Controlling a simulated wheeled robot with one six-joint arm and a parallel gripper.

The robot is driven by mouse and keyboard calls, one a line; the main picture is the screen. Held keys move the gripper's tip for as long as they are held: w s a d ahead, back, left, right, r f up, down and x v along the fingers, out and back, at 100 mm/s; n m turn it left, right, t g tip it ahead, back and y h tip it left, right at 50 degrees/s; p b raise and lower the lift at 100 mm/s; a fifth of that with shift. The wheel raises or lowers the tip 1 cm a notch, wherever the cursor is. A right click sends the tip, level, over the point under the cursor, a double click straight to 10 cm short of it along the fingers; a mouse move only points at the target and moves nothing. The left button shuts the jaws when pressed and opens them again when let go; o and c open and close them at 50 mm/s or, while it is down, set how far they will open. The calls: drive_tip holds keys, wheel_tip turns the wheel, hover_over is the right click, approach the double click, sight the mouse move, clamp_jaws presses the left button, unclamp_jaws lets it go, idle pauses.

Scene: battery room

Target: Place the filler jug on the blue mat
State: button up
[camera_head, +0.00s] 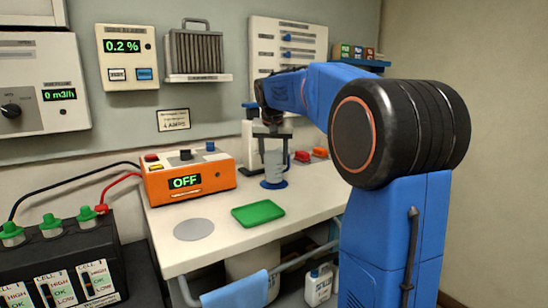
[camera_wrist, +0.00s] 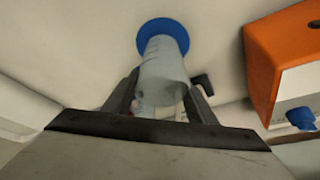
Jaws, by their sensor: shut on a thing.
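The filler jug (camera_head: 272,163) is a pale grey, see-through vessel with a dark handle on its right side. It stands upright at the back of the white bench, and the wrist view also shows it (camera_wrist: 160,72). My gripper (camera_head: 272,139) is shut on it, with one finger on each side in the wrist view (camera_wrist: 161,95). The round blue mat (camera_head: 274,185) is directly under the jug, and its blue rim shows around the jug's base in the wrist view (camera_wrist: 180,33). I cannot tell whether the base touches the mat.
An orange unit (camera_head: 188,180) reading OFF stands left of the jug. A green tray (camera_head: 258,213) and a grey disc (camera_head: 194,229) lie nearer the front. A black battery (camera_head: 65,262) stands at the left.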

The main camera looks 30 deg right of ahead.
drive_tip(key=shift+f, duration=0.45)
drive_tip(key=o, duration=1.1)
drive_tip(key=shift+f, duration=0.2)
drive_tip(key=shift+c, duration=0.2)
drive_tip(key=shift+r, duration=0.1)
drive_tip(key=shift+r, duration=0.35)
drive_tip(key=v, duration=1.2)
drive_tip(key=shift+r, duration=0.4)
